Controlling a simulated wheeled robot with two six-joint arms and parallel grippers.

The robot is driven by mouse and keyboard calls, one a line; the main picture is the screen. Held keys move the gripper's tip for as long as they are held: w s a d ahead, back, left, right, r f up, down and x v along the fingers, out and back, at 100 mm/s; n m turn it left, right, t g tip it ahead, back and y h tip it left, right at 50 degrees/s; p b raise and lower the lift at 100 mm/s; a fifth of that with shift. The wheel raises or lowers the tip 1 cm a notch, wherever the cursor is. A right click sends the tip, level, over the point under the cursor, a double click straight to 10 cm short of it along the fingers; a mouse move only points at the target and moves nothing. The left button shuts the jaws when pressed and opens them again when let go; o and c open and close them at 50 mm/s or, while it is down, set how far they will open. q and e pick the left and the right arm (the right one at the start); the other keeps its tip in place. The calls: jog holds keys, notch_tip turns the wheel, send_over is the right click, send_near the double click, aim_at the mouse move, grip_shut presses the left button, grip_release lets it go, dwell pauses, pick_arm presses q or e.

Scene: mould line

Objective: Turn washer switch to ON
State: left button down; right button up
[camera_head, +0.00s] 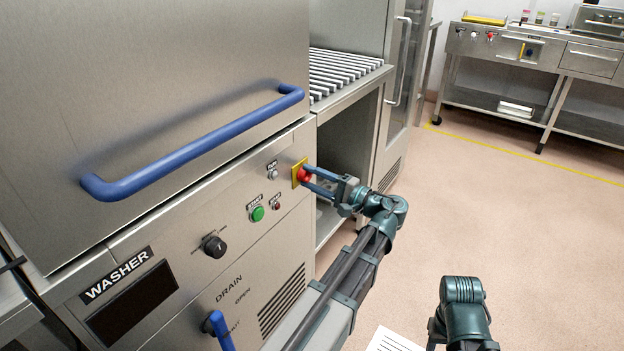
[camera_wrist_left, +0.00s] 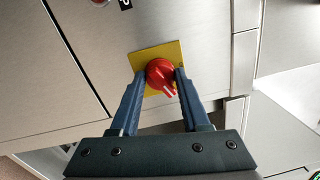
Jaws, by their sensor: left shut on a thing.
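The washer's steel front (camera_head: 150,235) fills the left of the head view. Its red rotary switch (camera_head: 304,174) sits on a yellow square plate (camera_head: 296,175) at the panel's right end. My left gripper (camera_head: 307,176) is shut on this red switch. In the left wrist view the red switch (camera_wrist_left: 160,73) lies between the fingertips (camera_wrist_left: 160,76), one on each side. A white mark on it points down and slightly right in that view. No ON or OFF lettering is readable. My right gripper is out of view; only part of that arm shows at bottom right.
Left of the switch are a green button (camera_head: 257,214), a black knob (camera_head: 214,246) and a blue drain handle (camera_head: 219,330). A long blue door handle (camera_head: 195,148) juts out above. A roller table (camera_head: 340,72) stands behind. The floor (camera_head: 520,220) at right is open.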

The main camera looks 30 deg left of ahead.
pick_arm(q)
jog(key=m, duration=0.5)
jog(key=shift+t, duration=0.3)
dwell(0.4)
jog(key=shift+c, duration=1.9)
grip_release()
jog(key=s+d+f+b, duration=0.1)
jog(key=d, duration=1.2)
jog(key=shift+d, duration=0.4)
jog(key=shift+s, duration=0.1)
